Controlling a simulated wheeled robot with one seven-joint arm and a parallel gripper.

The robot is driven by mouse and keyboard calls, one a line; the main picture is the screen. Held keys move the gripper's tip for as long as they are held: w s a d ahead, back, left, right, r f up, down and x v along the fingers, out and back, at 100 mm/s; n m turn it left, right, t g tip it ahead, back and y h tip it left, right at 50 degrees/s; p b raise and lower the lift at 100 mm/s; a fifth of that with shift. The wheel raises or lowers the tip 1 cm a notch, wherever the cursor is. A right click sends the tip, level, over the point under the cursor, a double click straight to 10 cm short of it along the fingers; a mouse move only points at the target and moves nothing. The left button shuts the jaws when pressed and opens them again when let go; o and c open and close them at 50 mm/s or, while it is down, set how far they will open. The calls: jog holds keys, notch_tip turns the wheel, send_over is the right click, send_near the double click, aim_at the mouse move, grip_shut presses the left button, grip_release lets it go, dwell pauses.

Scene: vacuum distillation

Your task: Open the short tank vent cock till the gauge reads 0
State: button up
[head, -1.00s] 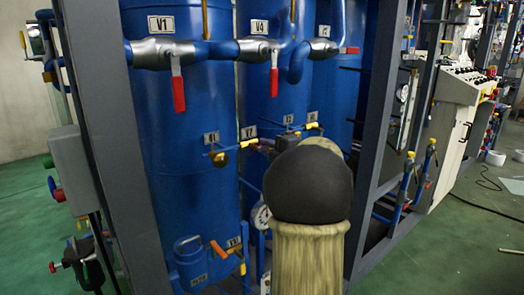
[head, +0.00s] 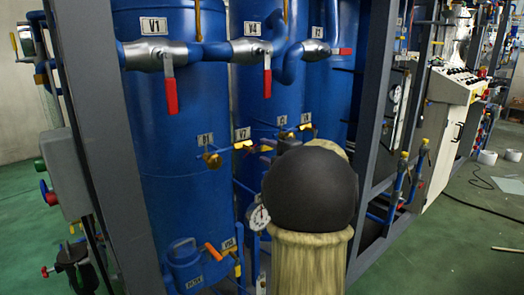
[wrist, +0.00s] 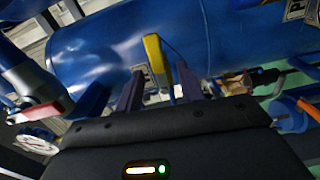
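A yellow lever handle (wrist: 157,60) stands between the two dark fingers of my gripper (wrist: 160,88) in the wrist view, in front of a blue tank (wrist: 110,45). The fingers are apart, one on each side of it; I cannot tell whether either touches it. A round white gauge (head: 258,217) shows just left of my arm; a gauge also appears at the lower left of the wrist view (wrist: 38,138). Its reading is too small to tell.
Tall blue tanks (head: 175,120) stand in a grey frame (head: 92,120). Red-handled valves (head: 171,95) hang above. Green floor (head: 440,255) is open at the right.

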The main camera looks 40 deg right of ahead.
jog(key=s, duration=1.4)
jog(key=shift+s+d, duration=0.2)
jog(key=shift+d, duration=0.1)
